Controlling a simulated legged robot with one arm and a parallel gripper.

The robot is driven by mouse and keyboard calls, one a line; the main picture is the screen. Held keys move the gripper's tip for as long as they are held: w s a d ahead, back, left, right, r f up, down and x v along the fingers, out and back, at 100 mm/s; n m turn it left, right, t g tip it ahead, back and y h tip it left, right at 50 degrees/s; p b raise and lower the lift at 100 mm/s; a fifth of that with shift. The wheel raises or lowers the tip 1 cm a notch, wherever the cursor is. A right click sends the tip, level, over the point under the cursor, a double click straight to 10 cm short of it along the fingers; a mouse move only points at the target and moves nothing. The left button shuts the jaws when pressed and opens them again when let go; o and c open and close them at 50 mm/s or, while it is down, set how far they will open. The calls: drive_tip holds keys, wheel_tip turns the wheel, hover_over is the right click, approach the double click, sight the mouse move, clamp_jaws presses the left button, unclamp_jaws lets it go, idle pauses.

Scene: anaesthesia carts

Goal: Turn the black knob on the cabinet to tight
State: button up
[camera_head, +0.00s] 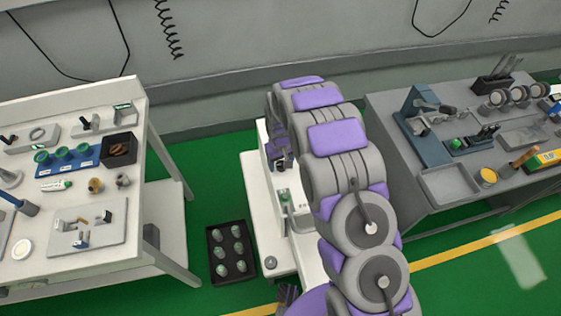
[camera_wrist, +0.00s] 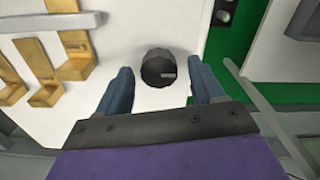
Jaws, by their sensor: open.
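The black knob (camera_wrist: 158,68) is on a white surface of the cabinet (camera_wrist: 215,40) in the wrist view. It is round, with a small light mark on its face. My gripper (camera_wrist: 160,78) is open, with one blue-grey finger to the left of the knob and one to the right. Gaps show between the knob and both fingers, and nothing is held. In the head view my arm covers part of the white cabinet (camera_head: 253,205), and I cannot make out the knob there.
Brass-coloured brackets (camera_wrist: 75,55) stand left of the knob. In the head view, a black tray (camera_head: 214,272) of several round items lies on the green floor. A white table (camera_head: 120,235) stands left, and a grey workbench (camera_head: 385,110) with tools stands right.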

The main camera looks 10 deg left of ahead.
drive_tip(key=c, duration=1.1)
drive_tip(key=shift+o, duration=0.2)
drive_tip(key=m+p, duration=0.2)
drive_tip(key=m, duration=0.1)
drive_tip(key=shift+d+r+p, duration=0.1)
drive_tip(key=shift+r+p, duration=0.05)
drive_tip(key=shift+p, duration=0.2)
drive_tip(key=m+p, duration=0.2)
drive_tip(key=m, duration=0.3)
drive_tip(key=shift+m, duration=0.3)
drive_tip(key=m, duration=0.5)
drive_tip(key=shift+d+f, duration=0.1)
drive_tip(key=shift+f, duration=0.1)
drive_tip(key=shift+m+b, duration=0.6)
drive_tip(key=shift+m, duration=1.5)
drive_tip(key=shift+r, duration=0.1)
